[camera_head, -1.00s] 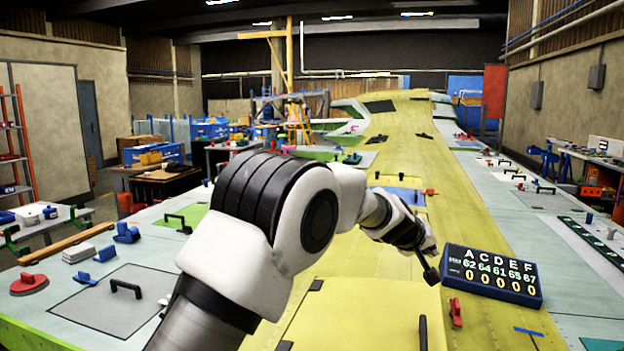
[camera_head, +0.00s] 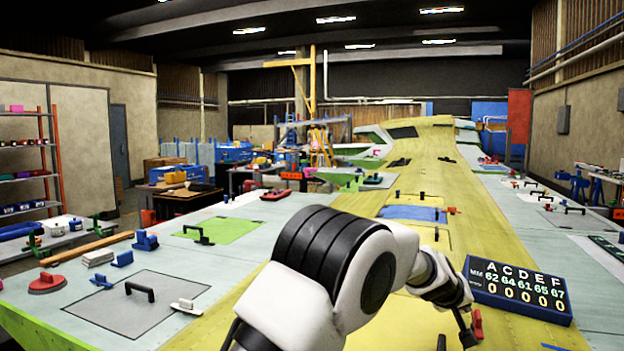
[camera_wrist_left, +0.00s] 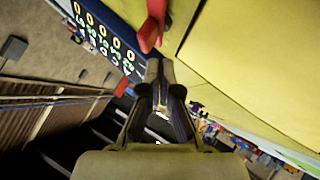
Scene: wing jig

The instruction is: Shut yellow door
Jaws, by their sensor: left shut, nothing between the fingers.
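In the head view, a yellow panel (camera_head: 396,318) that may be the yellow door lies on the wing at the bottom, largely hidden behind my left arm. A black handle (camera_head: 441,342) stands at the bottom edge. My left gripper (camera_head: 467,337) is shut and empty, beside a red upright latch or handle (camera_head: 477,324). In the left wrist view the shut fingers (camera_wrist_left: 157,72) are just below the red part (camera_wrist_left: 150,35). A large yellow panel (camera_wrist_left: 250,55) with a dark edge line shows to their right. I cannot tell how far it stands open. My right gripper is out of view.
A blue number board (camera_head: 517,290) stands close to the right of my left gripper. A blue area (camera_head: 413,213) and a small black handle (camera_head: 435,233) lie farther up the wing. Tools and handles lie on the pale left surface (camera_head: 225,275).

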